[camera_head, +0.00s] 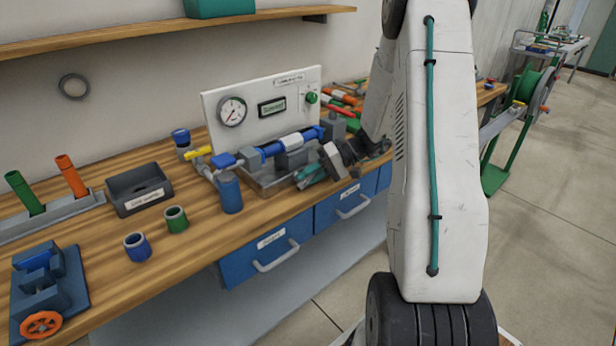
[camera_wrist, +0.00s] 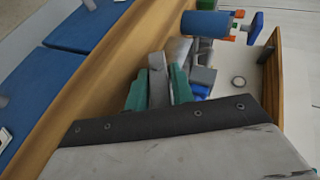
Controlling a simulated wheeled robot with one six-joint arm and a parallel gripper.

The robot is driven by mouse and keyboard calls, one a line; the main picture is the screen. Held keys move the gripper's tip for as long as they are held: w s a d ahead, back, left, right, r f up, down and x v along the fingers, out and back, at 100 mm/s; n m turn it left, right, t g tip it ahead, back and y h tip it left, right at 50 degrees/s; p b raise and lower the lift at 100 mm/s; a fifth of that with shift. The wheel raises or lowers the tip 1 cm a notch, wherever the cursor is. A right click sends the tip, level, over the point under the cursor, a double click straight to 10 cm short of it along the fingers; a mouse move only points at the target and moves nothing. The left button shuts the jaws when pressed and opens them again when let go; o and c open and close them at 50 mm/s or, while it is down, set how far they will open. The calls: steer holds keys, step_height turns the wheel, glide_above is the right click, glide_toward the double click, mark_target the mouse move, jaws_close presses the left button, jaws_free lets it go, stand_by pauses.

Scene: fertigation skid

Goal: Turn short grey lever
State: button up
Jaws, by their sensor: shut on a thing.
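The short grey lever (camera_wrist: 157,78) shows in the wrist view as a grey bar between the two teal fingers of my gripper (camera_wrist: 158,92). The fingers are closed on its sides. In the head view my gripper (camera_head: 309,173) is low at the front right of the skid, near the bench's front edge. I cannot make out the lever apart from the fingers there. The skid has a white panel (camera_head: 262,88) with a round gauge (camera_head: 232,112) and a small display. A blue and white pipe (camera_head: 291,142) runs in front of the panel.
A blue handle (camera_head: 223,160) and a yellow handle (camera_head: 197,152) stand left of the pipe. A blue cylinder (camera_head: 230,193) stands at the skid's front left. Blue drawers (camera_head: 266,251) lie below the bench edge. A dark bin (camera_head: 140,189) and loose fittings are farther left.

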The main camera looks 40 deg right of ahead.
steer(key=shift+f+y, duration=0.15)
steer(key=shift+y, duration=0.35)
steer(key=o, duration=0.9)
steer(key=shift+d, duration=0.1)
steer(key=shift+c, duration=0.2)
